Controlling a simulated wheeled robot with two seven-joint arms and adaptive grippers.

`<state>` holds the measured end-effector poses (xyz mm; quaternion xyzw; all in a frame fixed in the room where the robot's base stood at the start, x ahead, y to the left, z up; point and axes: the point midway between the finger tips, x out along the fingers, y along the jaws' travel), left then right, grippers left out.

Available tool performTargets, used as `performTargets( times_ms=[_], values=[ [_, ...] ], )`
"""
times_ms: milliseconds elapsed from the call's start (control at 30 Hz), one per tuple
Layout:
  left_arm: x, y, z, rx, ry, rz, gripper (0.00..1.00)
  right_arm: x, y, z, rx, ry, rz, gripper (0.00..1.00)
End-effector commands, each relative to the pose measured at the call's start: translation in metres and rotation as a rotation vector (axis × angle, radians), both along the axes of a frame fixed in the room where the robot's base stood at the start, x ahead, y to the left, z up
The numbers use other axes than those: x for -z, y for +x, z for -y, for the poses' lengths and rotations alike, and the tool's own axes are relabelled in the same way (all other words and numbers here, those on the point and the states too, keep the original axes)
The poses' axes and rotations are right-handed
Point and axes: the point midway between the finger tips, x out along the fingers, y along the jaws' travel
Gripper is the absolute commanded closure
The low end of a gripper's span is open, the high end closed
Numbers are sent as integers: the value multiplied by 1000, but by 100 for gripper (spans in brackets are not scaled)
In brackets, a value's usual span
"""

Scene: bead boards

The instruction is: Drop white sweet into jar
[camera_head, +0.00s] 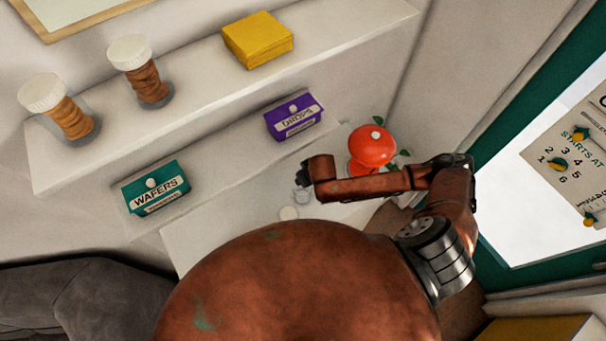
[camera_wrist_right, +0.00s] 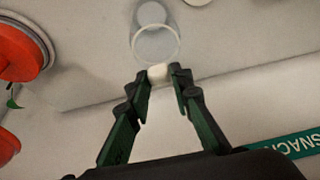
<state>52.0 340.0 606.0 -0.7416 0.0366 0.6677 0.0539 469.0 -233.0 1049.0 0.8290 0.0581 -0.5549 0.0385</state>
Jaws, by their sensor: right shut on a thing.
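My right gripper (camera_head: 305,174) is shut on a small white sweet (camera_wrist_right: 158,73), held between its fingertips in the right wrist view. The clear glass jar (camera_wrist_right: 137,44) stands open, its round rim just beyond the sweet in that view. The sweet appears at the rim's near edge; its height above the jar is hard to tell. In the head view the jar (camera_head: 302,197) shows faintly just below the fingertips, and the sweet cannot be made out. My left gripper is not in view.
A white disc (camera_head: 288,213) lies beside the jar. A round red container (camera_head: 372,145) with green leaves stands to the right. A purple DROPS box (camera_head: 294,118) and a green WAFERS box (camera_head: 156,188) sit behind. The upper shelf (camera_head: 200,93) holds two filled jars and a yellow stack (camera_head: 258,39).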

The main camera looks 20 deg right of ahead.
Motion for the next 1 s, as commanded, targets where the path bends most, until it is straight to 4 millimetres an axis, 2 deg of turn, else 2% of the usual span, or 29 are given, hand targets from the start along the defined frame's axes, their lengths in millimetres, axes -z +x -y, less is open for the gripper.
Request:
performTargets(
  times_ms=[100,300,667,700,1000],
  values=[
    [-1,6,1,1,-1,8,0,11,0,-1,0,1,0,92],
    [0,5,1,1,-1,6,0,22,0,-1,-2,-1,0,92],
    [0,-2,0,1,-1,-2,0,25,0,-1,-2,0,1,92],
    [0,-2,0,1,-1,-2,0,25,1,-1,-2,0,1,78],
    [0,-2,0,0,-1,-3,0,25,1,-1,-2,0,1,60]
  ],
)
